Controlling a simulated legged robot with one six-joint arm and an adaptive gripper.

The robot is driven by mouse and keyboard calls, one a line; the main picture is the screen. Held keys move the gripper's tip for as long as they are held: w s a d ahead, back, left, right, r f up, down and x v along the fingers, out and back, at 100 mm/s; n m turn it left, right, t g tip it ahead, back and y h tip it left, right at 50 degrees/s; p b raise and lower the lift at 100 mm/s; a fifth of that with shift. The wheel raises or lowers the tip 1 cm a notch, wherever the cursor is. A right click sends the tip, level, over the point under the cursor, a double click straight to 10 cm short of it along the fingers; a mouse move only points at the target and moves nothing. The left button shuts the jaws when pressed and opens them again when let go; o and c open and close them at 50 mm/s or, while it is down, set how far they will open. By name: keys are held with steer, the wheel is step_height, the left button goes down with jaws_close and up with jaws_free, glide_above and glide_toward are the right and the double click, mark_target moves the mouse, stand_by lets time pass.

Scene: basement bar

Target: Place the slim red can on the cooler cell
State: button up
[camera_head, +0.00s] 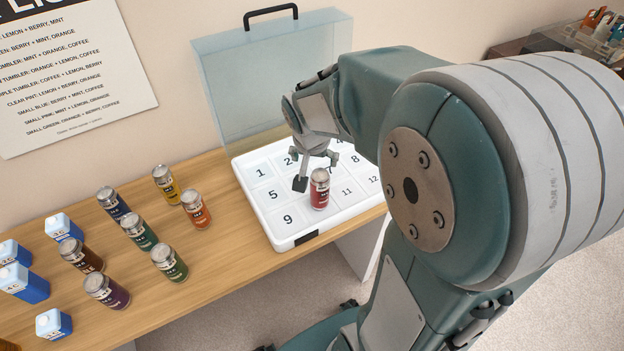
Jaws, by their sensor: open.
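The slim red can (320,190) stands upright on the white cooler tray (291,234), which has numbered cells. It stands right of the cells marked 5 and 9 and left of 11; the number under it is hidden. My gripper (316,173) is open, just behind and above the can. One fingertip is left of the can and the other is behind it to the right. I cannot tell whether a finger touches the can. My arm hides the tray's far right part.
A clear lid (240,85) with a black handle stands raised behind the tray. Several cans, among them an orange one (196,209) and a green one (169,262), and blue-white cartons (53,324) stand on the wooden counter (227,258) at left. A recipe sign (70,75) hangs behind.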

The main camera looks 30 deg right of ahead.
steer(key=s+a+r+n+t+y, duration=0.1)
steer(key=s+a+r+n, duration=0.2)
steer(key=s, duration=0.4)
steer(key=s+a+r+n+t+y, duration=0.1)
steer(key=s+a+r+n, duration=0.3)
steer(key=s+a+r, duration=0.2)
steer(key=shift+s+r+n+t, duration=0.35)
steer(key=shift+s+r, duration=0.5)
steer(key=shift+s, duration=0.35)
steer(key=shift+a, duration=0.1)
